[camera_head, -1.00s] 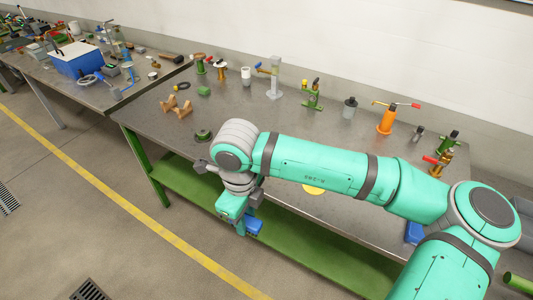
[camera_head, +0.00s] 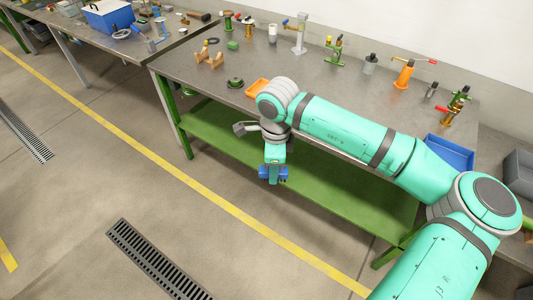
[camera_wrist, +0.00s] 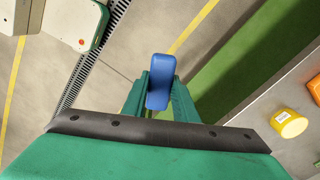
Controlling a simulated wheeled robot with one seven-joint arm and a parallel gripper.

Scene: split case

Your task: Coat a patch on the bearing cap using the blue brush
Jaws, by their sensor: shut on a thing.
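My gripper (camera_head: 272,178) hangs in front of the bench's front edge, above the floor and beside the green lower shelf. It is shut on a blue piece (camera_wrist: 160,82), which fits the blue brush's handle. In the wrist view the blue piece stands between the two green fingers; no bristles show. In the head view blue shows at the gripper's lower end. I cannot tell the bearing cap for certain; a round dark green part (camera_head: 235,83) lies near the bench's front edge, left of my arm. My gripper is well apart from it.
The steel bench (camera_head: 190,75) holds wooden supports (camera_head: 209,60), an orange tray (camera_head: 258,87), a blue tray (camera_head: 450,152) and several upright tools at the back. A yellow tub (camera_wrist: 289,123) shows in the wrist view.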

